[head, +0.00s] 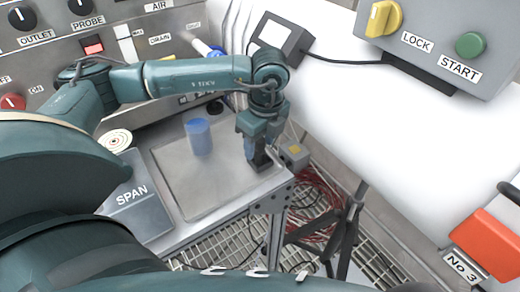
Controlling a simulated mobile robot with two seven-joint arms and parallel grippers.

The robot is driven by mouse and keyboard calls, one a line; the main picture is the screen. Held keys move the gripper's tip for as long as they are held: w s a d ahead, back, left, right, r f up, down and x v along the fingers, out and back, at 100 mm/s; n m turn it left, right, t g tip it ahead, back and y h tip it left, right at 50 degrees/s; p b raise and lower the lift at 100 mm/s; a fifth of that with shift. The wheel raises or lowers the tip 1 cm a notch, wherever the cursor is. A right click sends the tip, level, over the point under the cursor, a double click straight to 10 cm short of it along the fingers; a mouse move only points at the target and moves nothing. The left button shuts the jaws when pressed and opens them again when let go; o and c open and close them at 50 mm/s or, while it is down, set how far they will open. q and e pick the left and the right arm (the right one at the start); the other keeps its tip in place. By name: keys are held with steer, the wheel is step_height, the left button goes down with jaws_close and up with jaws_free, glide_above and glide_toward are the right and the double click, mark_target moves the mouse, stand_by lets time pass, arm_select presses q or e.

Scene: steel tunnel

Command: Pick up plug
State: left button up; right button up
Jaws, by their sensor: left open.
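My left gripper (260,162) points down over the right side of a small steel table (205,210), close to the table's right edge. Its jaws are open, and its dark fingertips are near the tabletop. No plug can be made out for certain; anything between or behind the fingers is hidden by the gripper. A small grey box with a yellow top (295,155) sits just right of the gripper, at the table's edge; I cannot tell what it is. My right gripper is out of view.
A translucent blue cup (199,136) stands on the table left of the gripper. A grey SPAN box (137,200) is at the table's left. A dark boxed device (280,38) with a cable is behind. Red cables (315,190) lie below, right of the table.

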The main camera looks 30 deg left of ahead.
arm_select(q)
steer(key=shift+f, duration=0.15)
jaws_close()
stand_by(0.4)
